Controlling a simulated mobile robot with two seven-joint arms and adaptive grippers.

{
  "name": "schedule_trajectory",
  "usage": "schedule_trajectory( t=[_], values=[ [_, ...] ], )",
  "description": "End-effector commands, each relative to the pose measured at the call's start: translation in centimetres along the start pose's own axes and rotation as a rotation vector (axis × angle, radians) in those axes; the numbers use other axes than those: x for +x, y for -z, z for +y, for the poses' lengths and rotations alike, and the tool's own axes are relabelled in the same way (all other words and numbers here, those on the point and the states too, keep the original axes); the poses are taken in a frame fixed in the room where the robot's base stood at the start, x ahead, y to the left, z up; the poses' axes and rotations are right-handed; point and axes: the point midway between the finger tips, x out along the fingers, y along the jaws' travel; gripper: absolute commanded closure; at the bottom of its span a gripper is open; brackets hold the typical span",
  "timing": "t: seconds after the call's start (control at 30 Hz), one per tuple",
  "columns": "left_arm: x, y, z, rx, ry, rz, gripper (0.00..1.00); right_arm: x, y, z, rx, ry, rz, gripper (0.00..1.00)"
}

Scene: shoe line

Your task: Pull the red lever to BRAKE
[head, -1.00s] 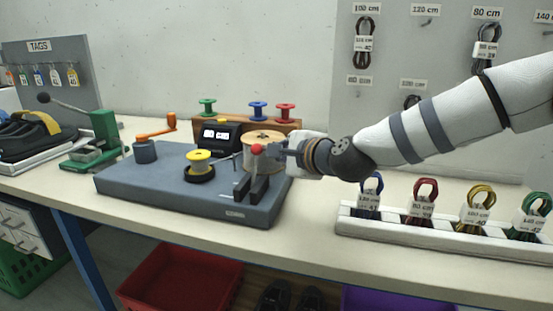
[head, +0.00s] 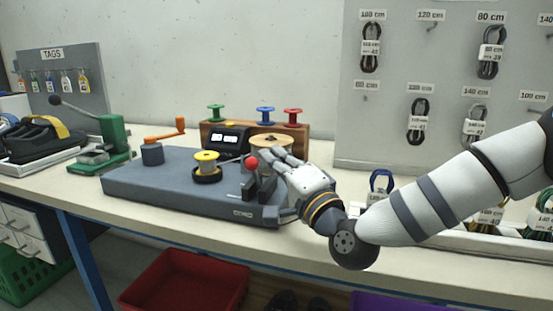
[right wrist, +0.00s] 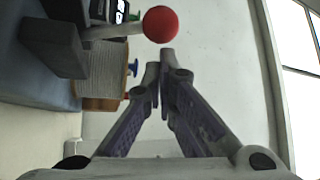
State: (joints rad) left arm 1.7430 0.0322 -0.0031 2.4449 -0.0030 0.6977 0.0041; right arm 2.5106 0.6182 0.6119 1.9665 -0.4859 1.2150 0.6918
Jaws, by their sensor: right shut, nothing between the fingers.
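The red ball knob of the lever (head: 252,162) stands on the right part of the grey winding machine (head: 150,190), beside dark upright brackets. In the right wrist view the red knob (right wrist: 160,24) sits at the end of a light rod, just ahead of the fingertips and apart from them. My right gripper (head: 272,154) is close to the right of the knob. In the right wrist view my right gripper (right wrist: 160,72) has its fingertips together with nothing between them. Any BRAKE marking is too small to read. My left gripper is not seen.
A green press (head: 112,132) is to the left. A white rack (head: 440,238) of cable coils lies right.

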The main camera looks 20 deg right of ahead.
Motion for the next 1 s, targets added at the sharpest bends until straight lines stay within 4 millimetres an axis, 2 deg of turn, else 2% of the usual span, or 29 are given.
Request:
schedule_trajectory(
  t=[0.3, 1.0],
  values=[
    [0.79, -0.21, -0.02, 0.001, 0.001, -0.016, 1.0, -0.61, -0.65, 0.07, -0.074, 0.07, -0.001, 1.0],
    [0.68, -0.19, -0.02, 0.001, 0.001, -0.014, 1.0, -0.5, -0.58, -0.32, -0.088, 0.085, 0.001, 1.0]
  ],
)
